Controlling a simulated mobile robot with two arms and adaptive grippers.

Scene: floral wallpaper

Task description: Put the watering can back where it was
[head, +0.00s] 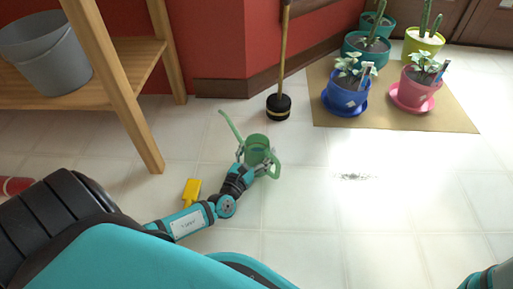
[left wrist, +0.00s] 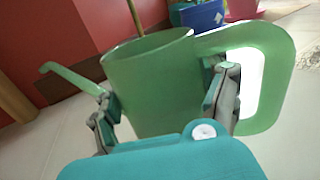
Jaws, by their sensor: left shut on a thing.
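The green watering can (head: 257,150) has a long thin spout to the left and a loop handle to the right. My left gripper (head: 255,167) is shut on its body, one finger on each side. In the left wrist view the can (left wrist: 150,85) looks upright, with the fingers of the left gripper (left wrist: 165,105) between spout and handle. Whether the can touches the floor I cannot tell. My right gripper is not in view; only a bit of teal at the lower right edge shows.
A wooden shelf (head: 120,85) with a grey bucket (head: 45,55) stands at the left. A plunger (head: 279,105) stands by the red wall. Potted plants stand on a tan mat (head: 440,112). A yellow object (head: 191,190) and dark crumbs (head: 356,177) lie on the floor. The right floor is mostly clear.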

